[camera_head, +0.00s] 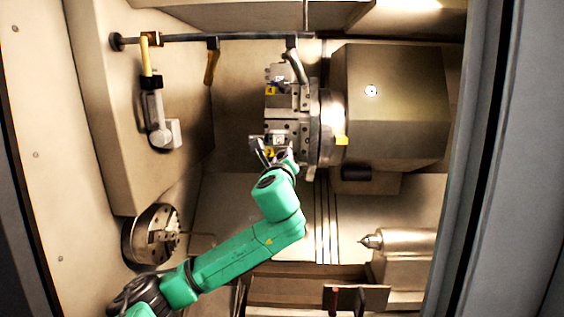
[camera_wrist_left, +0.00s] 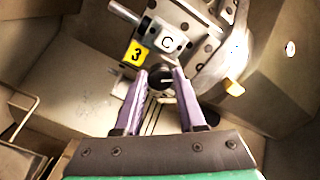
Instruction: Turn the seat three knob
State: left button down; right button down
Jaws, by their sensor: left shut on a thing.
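The seat three knob (camera_wrist_left: 160,77) is a small dark round knob with a light mark on its face. It shows between the fingertips in the left wrist view, beside a yellow tag with a 3 (camera_wrist_left: 136,53) and a light plate with a C (camera_wrist_left: 168,42). My left gripper (camera_head: 274,155) reaches up to the lower part of the turret in the head view; its two purple fingers (camera_wrist_left: 160,80) are shut on the knob in the left wrist view. In the head view the gripper hides the knob. My right gripper is in neither view.
The turret disc (camera_head: 329,125) carries tool blocks and a yellow piece (camera_head: 341,140), in front of a large housing (camera_head: 390,100). A chuck (camera_head: 158,235) is lower left, a pointed tailstock (camera_head: 405,243) lower right. A probe arm (camera_head: 156,115) hangs upper left.

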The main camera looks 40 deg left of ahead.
pick_arm(q)
jog(key=n+b, duration=0.3)
jog(key=n, duration=0.7)
jog(key=shift+f, duration=0.2)
jog(key=shift+n, duration=0.4)
jog(key=c, duration=0.5)
grip_release()
jog(key=shift+s, duration=0.1)
